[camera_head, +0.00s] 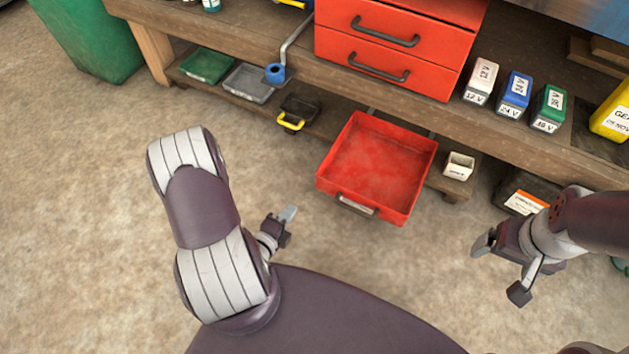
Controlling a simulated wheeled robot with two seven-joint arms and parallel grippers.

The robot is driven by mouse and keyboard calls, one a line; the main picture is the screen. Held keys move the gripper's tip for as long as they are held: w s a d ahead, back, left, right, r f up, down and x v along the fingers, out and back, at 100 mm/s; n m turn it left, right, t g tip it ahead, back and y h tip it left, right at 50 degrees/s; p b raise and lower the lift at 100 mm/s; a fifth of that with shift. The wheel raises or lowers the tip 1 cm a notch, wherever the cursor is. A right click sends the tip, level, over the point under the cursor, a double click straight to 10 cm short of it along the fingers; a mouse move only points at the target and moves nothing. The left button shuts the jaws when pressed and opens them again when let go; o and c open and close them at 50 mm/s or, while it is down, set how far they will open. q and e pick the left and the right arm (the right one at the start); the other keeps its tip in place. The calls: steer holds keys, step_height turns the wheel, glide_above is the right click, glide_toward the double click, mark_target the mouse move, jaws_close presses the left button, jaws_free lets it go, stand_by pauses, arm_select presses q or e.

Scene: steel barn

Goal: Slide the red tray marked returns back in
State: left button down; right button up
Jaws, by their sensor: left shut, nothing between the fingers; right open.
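The red tray (371,162) is pulled out from under the workbench, below the red drawer unit, and looks empty. Its front wall carries a handle (357,205) facing me; I cannot read a returns mark on it. My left gripper (288,214) is shut and empty, to the left of the tray's front and apart from it. My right gripper (500,269) is open and empty, to the right of and nearer than the tray, with clear floor between them.
Red drawers (382,50) sit above the tray at the bench (445,121). A small white box (458,166) stands right of the tray, and a yellow-handled black container (297,112) left of it. A dark box (524,192) is near my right arm. Floor before the tray is clear.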

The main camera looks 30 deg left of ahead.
arm_select(q)
steer(key=b, duration=0.6)
glide_toward(315, 177)
steer(key=x, duration=0.5)
steer(key=shift+w+f, duration=0.1)
steer(key=shift+f, duration=0.2)
steer(key=shift+w+r, duration=0.1)
steer(key=shift+w, duration=0.25)
steer(key=shift+w+r, duration=0.1)
steer(key=shift+w, duration=0.15)
arm_select(e)
step_height(315, 177, down, 6)
steer(key=shift+f, duration=0.25)
arm_select(q)
steer(key=shift+w, duration=0.1)
arm_select(e)
steer(key=shift+w, duration=0.1)
